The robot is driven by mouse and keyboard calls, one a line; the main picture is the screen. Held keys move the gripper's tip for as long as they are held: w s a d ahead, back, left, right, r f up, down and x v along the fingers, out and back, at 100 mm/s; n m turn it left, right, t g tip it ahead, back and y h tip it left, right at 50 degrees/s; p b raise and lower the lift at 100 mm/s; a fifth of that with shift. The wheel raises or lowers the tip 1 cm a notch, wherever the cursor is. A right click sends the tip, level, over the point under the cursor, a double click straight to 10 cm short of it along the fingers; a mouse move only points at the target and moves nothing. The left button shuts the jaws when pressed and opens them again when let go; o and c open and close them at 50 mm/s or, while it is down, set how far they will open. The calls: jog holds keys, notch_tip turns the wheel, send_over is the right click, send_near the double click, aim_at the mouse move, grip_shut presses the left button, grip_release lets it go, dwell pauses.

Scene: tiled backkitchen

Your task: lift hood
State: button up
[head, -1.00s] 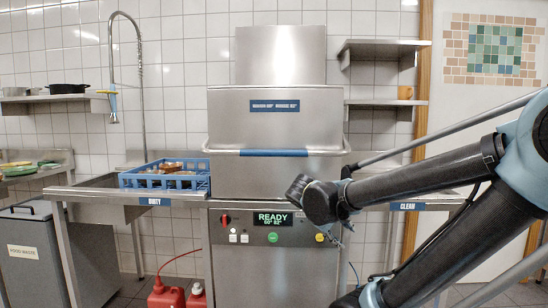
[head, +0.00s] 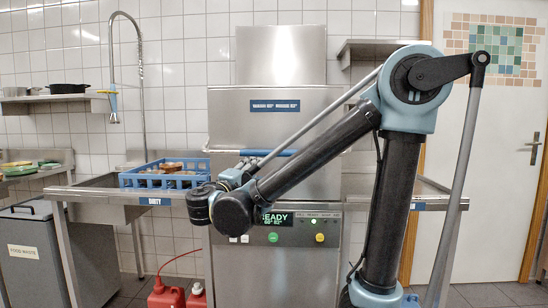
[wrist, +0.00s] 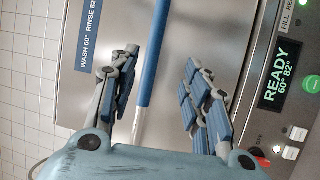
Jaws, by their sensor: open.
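The stainless steel hood (head: 228,125) of the dishwasher is down in the head view. Its front handle bar has a blue grip (head: 254,152), partly covered by my arm. My gripper (head: 243,172) is in front of the machine, close to the handle. In the wrist view, my gripper (wrist: 160,65) is open and empty. Its two fingers lie on either side of the blue grip (wrist: 155,50), which runs between them in the picture. A gap in depth between fingertips and grip is hard to judge. The hood's blue temperature label (wrist: 92,30) is beyond the left finger.
The control panel (head: 305,237) with its READY display is below the hood. A blue basket (head: 135,182) with dishes stands on the dirty-side table (head: 85,191) at left. A tap hose (head: 141,90) hangs above it. The clean-side table (head: 436,190) is at right, partly behind my arm.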

jog(key=x, duration=1.7)
jog(key=shift+a+r, duration=0.25)
jog(key=shift+r, duration=0.05)
grip_shut()
